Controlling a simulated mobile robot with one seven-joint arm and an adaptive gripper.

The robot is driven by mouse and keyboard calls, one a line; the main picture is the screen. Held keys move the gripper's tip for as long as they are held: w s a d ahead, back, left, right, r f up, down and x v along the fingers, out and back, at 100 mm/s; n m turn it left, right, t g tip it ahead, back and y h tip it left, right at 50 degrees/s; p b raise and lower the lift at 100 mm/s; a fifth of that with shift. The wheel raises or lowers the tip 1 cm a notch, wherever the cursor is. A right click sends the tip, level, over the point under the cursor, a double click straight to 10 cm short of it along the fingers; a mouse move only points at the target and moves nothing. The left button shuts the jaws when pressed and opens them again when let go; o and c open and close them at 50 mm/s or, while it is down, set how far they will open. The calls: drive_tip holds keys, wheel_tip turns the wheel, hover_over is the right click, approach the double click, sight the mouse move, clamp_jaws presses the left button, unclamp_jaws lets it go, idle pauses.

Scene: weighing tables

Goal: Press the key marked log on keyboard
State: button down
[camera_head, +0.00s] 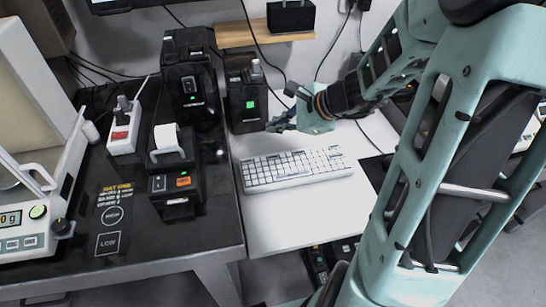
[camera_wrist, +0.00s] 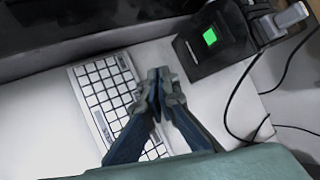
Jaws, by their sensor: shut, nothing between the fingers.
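The white keyboard (camera_head: 297,169) lies on the white tabletop in the head view, its long side running left to right. It also shows in the wrist view (camera_wrist: 103,88), where my gripper covers part of its right side. The key markings are too small to read, so I cannot tell which key is log. My gripper (camera_head: 272,127) is beyond the keyboard's far edge in the head view. In the wrist view my gripper (camera_wrist: 159,74) has its fingertips together with nothing between them, beside the keyboard's edge. I cannot tell its height above the table.
A black device with a green light (camera_head: 246,98) stands close left of my gripper. A black table (camera_head: 130,250) on the left holds a printer (camera_head: 177,173), a power strip (camera_head: 124,128) and a balance (camera_head: 40,205). The white tabletop (camera_head: 300,220) is clear in front of the keyboard.

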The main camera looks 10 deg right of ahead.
sight(275, 158)
wheel_tip(275, 158, down, 8)
drive_tip(key=b, duration=0.7)
drive_tip(key=shift+f, duration=0.2)
idle(0.9)
drive_tip(key=shift+f+b, duration=0.4)
drive_tip(key=shift+b, duration=0.15)
drive_tip(key=shift+f+b, duration=0.35)
drive_tip(key=shift+b, duration=0.05)
idle(0.5)
drive_tip(key=shift+r, duration=0.1)
drive_tip(key=shift+r+p, duration=0.65)
drive_tip(key=shift+r, duration=0.05)
drive_tip(key=shift+r, duration=0.1)
wheel_tip(275, 158, up, 5)
drive_tip(key=p, duration=0.4)
